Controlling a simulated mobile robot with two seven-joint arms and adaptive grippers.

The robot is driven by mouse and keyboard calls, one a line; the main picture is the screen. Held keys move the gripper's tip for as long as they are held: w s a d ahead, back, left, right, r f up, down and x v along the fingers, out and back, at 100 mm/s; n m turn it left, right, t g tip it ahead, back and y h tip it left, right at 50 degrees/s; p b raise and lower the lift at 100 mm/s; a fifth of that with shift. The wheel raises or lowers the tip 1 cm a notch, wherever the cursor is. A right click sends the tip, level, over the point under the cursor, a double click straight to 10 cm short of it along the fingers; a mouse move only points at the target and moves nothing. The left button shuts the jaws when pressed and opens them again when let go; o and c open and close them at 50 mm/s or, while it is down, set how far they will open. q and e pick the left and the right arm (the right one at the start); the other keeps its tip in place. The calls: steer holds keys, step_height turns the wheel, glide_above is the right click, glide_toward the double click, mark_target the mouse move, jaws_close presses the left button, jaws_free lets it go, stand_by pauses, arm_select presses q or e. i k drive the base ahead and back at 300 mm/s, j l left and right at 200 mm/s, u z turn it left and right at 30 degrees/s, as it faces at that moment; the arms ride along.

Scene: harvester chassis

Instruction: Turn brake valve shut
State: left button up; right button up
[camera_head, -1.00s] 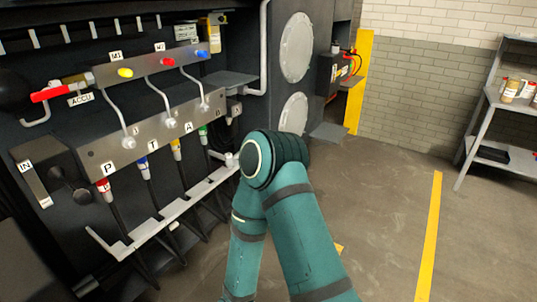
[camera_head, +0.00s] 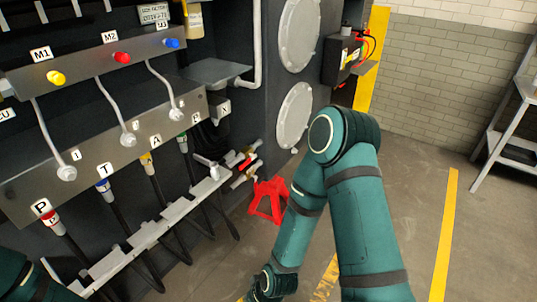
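No valve in view is labelled as the brake valve. A small group of pipe fittings with red and brass-coloured parts (camera_head: 243,161) sits low at the right end of the panel; its handle position is too small to tell. My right arm stands in front of the floor at the right, its elbow raised and its forearm running down to the bottom edge. A piece of my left arm shows at the bottom left corner. Both grippers are outside the picture.
A grey manifold (camera_head: 100,150) carries yellow, red and blue caps above and hoses labelled P, T and A below. A white slotted rail (camera_head: 150,235) runs under it. A red stand (camera_head: 268,200) is on the floor. A shelf (camera_head: 510,130) stands at the right.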

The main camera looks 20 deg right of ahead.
mark_target(246, 163)
steer(key=i+l+z, duration=0.2)
steer(key=i+l, duration=0.15)
steer(key=i+l+z, duration=0.25)
steer(key=i, duration=0.15)
